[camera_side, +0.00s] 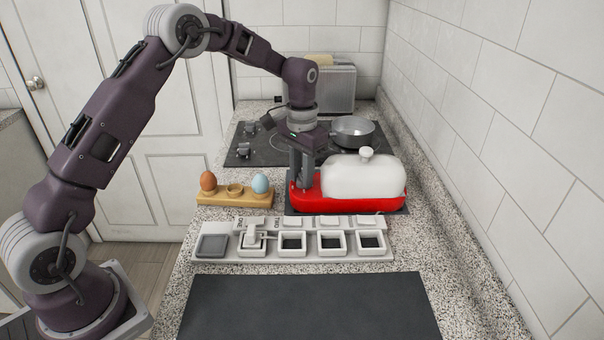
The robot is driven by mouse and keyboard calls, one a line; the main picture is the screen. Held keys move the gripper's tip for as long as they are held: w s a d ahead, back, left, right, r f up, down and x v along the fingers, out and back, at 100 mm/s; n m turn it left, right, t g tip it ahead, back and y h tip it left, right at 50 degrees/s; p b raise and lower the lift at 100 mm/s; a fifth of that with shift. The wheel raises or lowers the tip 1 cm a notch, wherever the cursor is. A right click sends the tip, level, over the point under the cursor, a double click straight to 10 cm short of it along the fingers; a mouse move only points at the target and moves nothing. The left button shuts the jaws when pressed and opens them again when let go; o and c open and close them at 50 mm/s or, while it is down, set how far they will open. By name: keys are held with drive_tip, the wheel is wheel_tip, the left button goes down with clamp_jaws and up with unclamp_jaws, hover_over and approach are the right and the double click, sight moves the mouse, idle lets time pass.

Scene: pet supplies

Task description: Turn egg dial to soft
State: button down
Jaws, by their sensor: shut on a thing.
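The egg cooker has a red base (350,205) and a white domed lid (362,176), and it stands on a dark mat on the counter. My gripper (303,184) points down at the left end of the red base. Its fingers are shut on the dial there, which they mostly hide. The dial's markings and the setting it points to are too small to read in this view.
A wooden egg holder (235,197) with a brown egg (208,181) and a blue egg (260,183) stands left. A labelled grey-white tray (213,256) lies in front. Behind are a hob with a pot (352,132) and a toaster (335,90). A dark mat (310,306) nearest the camera is clear.

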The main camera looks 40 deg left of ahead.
drive_tip(key=shift+m, duration=1)
drive_tip(key=c, duration=1.5)
unclamp_jaws()
wheel_tip(320, 180, up, 7)
drive_tip(key=shift+r, duration=0.1)
